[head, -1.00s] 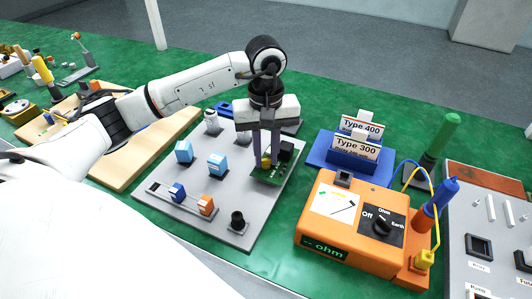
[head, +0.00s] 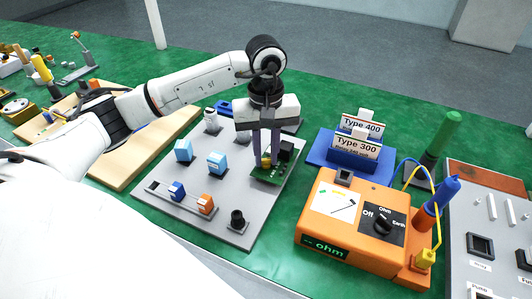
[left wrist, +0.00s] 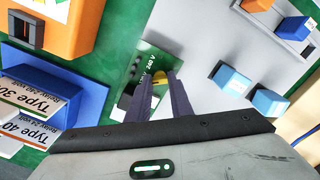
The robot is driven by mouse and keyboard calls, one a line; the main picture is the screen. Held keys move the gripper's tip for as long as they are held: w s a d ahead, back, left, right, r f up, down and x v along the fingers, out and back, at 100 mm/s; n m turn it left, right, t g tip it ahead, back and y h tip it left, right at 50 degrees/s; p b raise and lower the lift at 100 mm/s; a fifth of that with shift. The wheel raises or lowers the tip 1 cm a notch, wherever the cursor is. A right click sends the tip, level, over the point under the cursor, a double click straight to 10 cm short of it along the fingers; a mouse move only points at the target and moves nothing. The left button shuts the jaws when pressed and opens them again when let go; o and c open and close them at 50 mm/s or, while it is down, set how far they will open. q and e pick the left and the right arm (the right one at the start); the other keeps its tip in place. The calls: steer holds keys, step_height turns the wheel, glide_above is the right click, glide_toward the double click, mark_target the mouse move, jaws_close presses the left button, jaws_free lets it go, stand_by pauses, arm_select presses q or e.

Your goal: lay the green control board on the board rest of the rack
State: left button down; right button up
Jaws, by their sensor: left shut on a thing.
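The green control board (head: 268,175) is at the right side of the grey rack (head: 225,232) in the head view, with a black block and a yellow part on top. My left gripper (head: 265,163) points down over it and is shut on the board's yellow part. In the left wrist view the board (left wrist: 150,62) shows between and beyond the fingertips (left wrist: 160,78), with white "240 V" print. The board rest is hidden under the board and gripper, so I cannot tell if the board touches it. My right gripper is not in view.
The rack carries light blue blocks (head: 217,163), a dark blue block (head: 177,192), an orange block (head: 206,204) and a black knob (head: 237,220). An orange ohm meter (head: 345,225) and a blue card holder (head: 350,166) stand to the right. A wooden board (head: 140,160) lies left.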

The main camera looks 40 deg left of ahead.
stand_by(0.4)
arm_select(q)
steer(key=c, duration=1.5)
jaws_free()
steer(key=shift+r+p, duration=2.05)
steer(key=shift+r, duration=1)
